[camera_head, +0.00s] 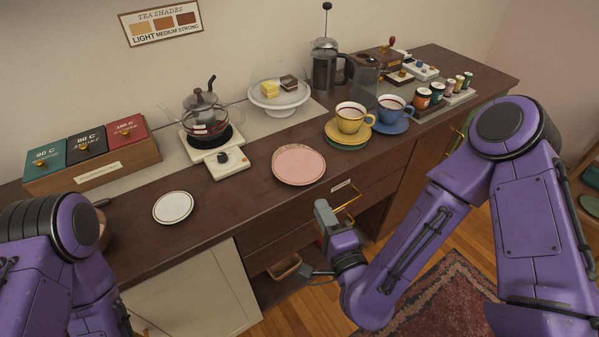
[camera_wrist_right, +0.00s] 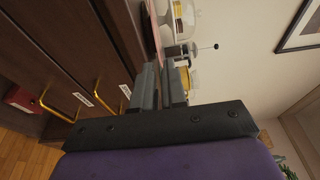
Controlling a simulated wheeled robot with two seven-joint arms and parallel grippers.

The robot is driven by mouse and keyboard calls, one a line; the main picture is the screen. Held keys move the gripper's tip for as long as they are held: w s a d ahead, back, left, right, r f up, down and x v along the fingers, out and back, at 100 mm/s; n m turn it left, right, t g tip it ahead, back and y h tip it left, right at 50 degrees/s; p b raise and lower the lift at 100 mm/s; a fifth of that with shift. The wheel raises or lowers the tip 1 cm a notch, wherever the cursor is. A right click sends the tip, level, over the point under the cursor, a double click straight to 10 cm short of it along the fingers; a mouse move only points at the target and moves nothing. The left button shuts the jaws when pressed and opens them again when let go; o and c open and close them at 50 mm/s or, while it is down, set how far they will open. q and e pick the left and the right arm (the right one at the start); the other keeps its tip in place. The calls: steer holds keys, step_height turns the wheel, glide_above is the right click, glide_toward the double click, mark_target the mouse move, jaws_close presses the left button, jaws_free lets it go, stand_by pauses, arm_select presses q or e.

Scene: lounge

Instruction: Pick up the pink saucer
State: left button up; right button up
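The pink saucer (camera_head: 299,164) lies flat near the front edge of the dark wooden counter, with nothing on it. Its pink rim shows edge-on in the right wrist view (camera_wrist_right: 154,30), beyond the fingertips. My right gripper (camera_head: 323,208) is in front of the counter edge, nearer to me than the saucer and not touching it. In the right wrist view its two grey fingers (camera_wrist_right: 162,78) stand apart with an empty gap between them. My left arm shows at the lower left, but its gripper is out of view.
A white saucer (camera_head: 173,207) lies to the left, and a kettle on a burner (camera_head: 209,129) stands behind. A yellow cup (camera_head: 351,118) on stacked saucers and a blue cup (camera_head: 391,107) are to the right. A brass drawer handle (camera_head: 347,203) sticks out below the counter edge.

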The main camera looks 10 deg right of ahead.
mark_target(310, 183)
steer(key=w+p, duration=0.2)
steer(key=w, duration=0.2)
steer(key=w+p, duration=0.2)
steer(key=w, duration=0.2)
steer(key=shift+a, duration=0.2)
steer(key=shift+w+f, duration=0.25)
steer(key=shift+w, duration=0.1)
jaws_close()
steer(key=shift+a, duration=0.1)
